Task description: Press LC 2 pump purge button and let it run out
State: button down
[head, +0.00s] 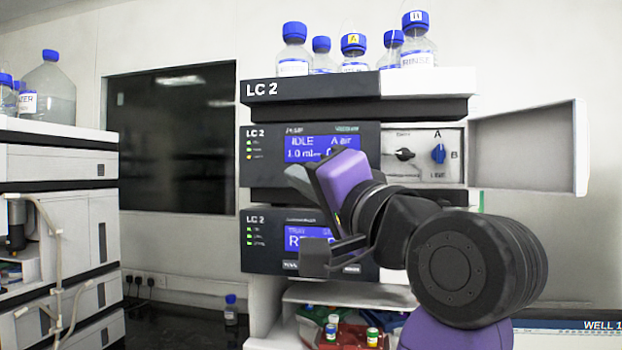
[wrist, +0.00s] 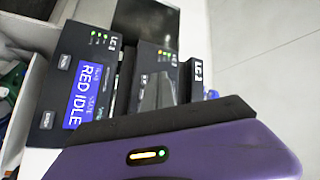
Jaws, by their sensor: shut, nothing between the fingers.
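The LC 2 pump module (head: 262,174) is the upper of two screened units in the LC 2 stack. Its blue screen (head: 301,147) reads IDLE, 1.0 ml and A air, partly covered by my gripper. No purge button shows on it; its lower front is behind my gripper. My gripper (head: 300,180) is shut and empty, in front of the pump's lower screen area; contact cannot be told. In the wrist view its grey fingers (wrist: 158,90) lie over the middle unit.
Right of the pump screen is a valve panel with a blue knob (head: 438,153) and an open white door (head: 528,150). Blue-capped bottles (head: 353,52) stand on top. Another stack (head: 75,215) stands left, with a gap between. Colored vial racks (head: 345,333) sit below.

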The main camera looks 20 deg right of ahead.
jog(key=w+d, duration=0.4)
jog(key=w, duration=0.1)
jog(key=shift+w, duration=0.2)
jog(key=shift+w, duration=0.1)
dwell(2.0)
jog(key=shift+w+d, duration=0.25)
jog(key=shift+w+d, duration=0.25)
jog(key=shift+w, duration=0.1)
dwell(0.8)
jog(key=shift+s, duration=0.1)
jog(key=shift+s+a+p, duration=0.3)
jog(key=shift+s+a, duration=0.2)
jog(key=shift+s, duration=0.1)
jog(key=shift+s+a+p, duration=0.2)
jog(key=shift+s+a, duration=0.55)
jog(key=shift+s, duration=0.25)
jog(key=shift+s+a+p, duration=0.2)
jog(key=shift+s+a, duration=0.55)
jog(key=shift+s, duration=0.25)
